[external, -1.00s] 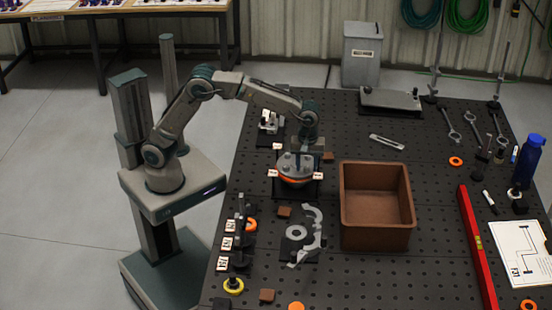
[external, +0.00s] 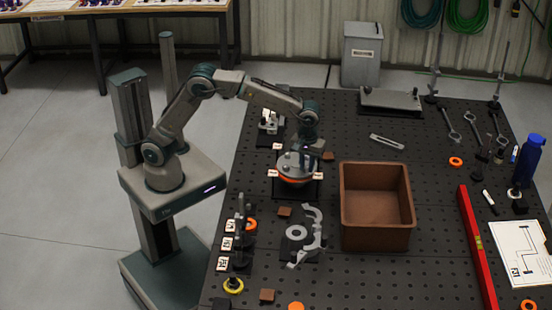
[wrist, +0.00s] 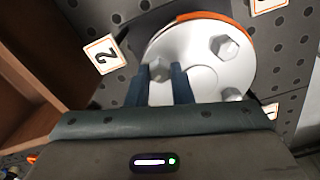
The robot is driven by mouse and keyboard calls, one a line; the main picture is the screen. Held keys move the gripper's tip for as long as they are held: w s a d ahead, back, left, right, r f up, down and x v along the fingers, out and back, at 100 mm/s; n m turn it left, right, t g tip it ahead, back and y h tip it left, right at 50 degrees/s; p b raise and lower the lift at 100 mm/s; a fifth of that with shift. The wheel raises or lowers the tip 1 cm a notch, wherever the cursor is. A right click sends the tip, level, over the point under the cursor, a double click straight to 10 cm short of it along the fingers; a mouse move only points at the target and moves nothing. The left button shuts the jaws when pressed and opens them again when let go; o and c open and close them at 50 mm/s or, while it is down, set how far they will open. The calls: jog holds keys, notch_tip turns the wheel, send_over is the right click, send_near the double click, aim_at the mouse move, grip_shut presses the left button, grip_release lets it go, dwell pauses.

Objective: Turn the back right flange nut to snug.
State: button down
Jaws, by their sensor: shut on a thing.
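The round grey flange (external: 291,161) with an orange rim stands on a black plate left of the brown bin. The wrist view shows its pale face (wrist: 195,72) with hex nuts on it. My gripper (wrist: 162,72) reaches down to the flange's back right side, as the external view also shows (external: 302,152). Its two fingers are shut on the back right flange nut (wrist: 158,68), which shows between the tips. Two other nuts, one farther up (wrist: 223,47) and one at lower right (wrist: 232,94), are clear of the fingers. The gripper body hides the flange's near edge.
Numbered cards surround the flange; one reads 2 (wrist: 103,53). The brown bin (external: 376,208) stands close on the right. A grey hooked tool (external: 311,238) lies in front. A red level (external: 476,245) and blue bottle (external: 528,160) are farther right.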

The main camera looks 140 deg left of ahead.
aim_at(307, 167)
jog(key=m, duration=0.3)
jog(key=shift+r+m, duration=0.1)
jog(key=shift+m, duration=0.3)
jog(key=m+p, duration=0.1)
jog(key=m, duration=0.2)
jog(key=shift+m, duration=0.3)
jog(key=m, duration=0.6)
jog(key=shift+w+m, duration=0.1)
jog(key=shift+m, duration=0.2)
jog(key=shift+r, duration=0.1)
jog(key=c, duration=1.3)
grip_release()
notch_tip(307, 167, up, 14)
jog(key=shift+f, duration=0.15)
